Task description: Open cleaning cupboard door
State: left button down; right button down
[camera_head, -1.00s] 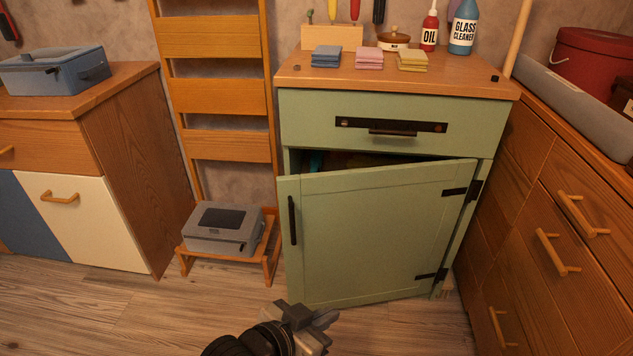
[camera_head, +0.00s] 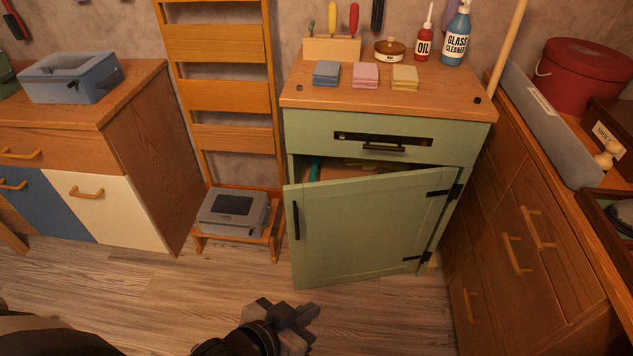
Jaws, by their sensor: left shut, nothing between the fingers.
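The green cleaning cupboard (camera_head: 375,131) stands against the back wall. Its door (camera_head: 370,228) is partly open, hinged on the right, with its left edge swung out toward me. The dark vertical handle (camera_head: 296,220) is near the door's left edge. Through the gap above the door I see part of the dark interior and a teal item (camera_head: 315,169). My left gripper (camera_head: 296,318) is at the bottom of the head view, in front of and below the door, apart from it. It is shut and empty. My right gripper is not in view.
A drawer cabinet (camera_head: 540,240) stands close on the right, near the hinge side. A step ladder (camera_head: 223,105) with a grey box (camera_head: 233,213) is left of the cupboard. The wooden floor (camera_head: 180,300) before the door is clear. Bottles and cloths sit on top.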

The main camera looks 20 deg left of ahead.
aim_at(344, 231)
jog(key=z, duration=3.5)
jog(key=k, duration=2.35)
jog(key=u, duration=1.25)
